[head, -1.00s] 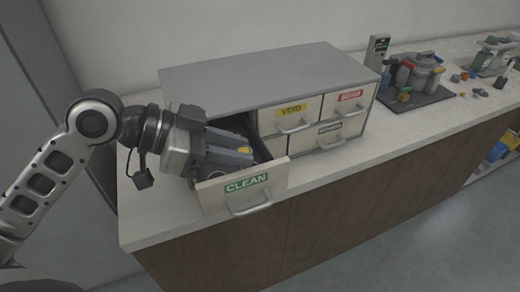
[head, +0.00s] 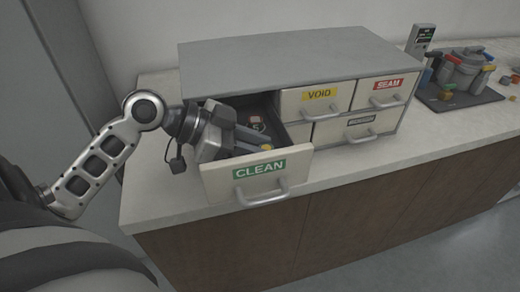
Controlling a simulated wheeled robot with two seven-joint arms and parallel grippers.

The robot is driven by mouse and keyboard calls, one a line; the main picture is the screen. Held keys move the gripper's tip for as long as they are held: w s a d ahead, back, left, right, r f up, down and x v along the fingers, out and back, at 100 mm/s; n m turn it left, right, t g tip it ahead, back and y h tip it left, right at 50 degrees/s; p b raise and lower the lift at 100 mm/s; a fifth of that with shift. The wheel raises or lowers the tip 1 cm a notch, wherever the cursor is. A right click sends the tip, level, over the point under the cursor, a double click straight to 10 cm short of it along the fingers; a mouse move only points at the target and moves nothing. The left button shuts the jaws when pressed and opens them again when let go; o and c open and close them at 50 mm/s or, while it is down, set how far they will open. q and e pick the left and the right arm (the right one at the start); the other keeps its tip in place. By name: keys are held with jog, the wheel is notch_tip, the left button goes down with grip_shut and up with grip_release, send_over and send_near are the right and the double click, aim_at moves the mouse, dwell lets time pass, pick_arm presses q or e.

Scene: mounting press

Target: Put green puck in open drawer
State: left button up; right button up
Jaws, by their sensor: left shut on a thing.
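The open drawer (head: 228,186), labelled CLEAN, is pulled out at the left of the grey cabinet. My left gripper (head: 262,140) reaches over the drawer's left side, with its fingers at or inside the drawer opening. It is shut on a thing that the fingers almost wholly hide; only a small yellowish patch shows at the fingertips. I take the thing for the green puck, but no green face of it can be made out. A small reddish item lies deeper in the drawer. My right gripper is not in view.
The grey cabinet (head: 290,62) has shut drawers labelled VOID (head: 318,100) and SEAM (head: 388,89), and more below. A dark tray (head: 455,100) with a grey device stands on the counter (head: 360,163) at right. The counter's front strip is clear.

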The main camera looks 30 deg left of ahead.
pick_arm(q)
jog(key=o, duration=1)
jog(key=shift+r, duration=0.15)
jog(key=v, duration=1.2)
jog(key=shift+b, duration=0.3)
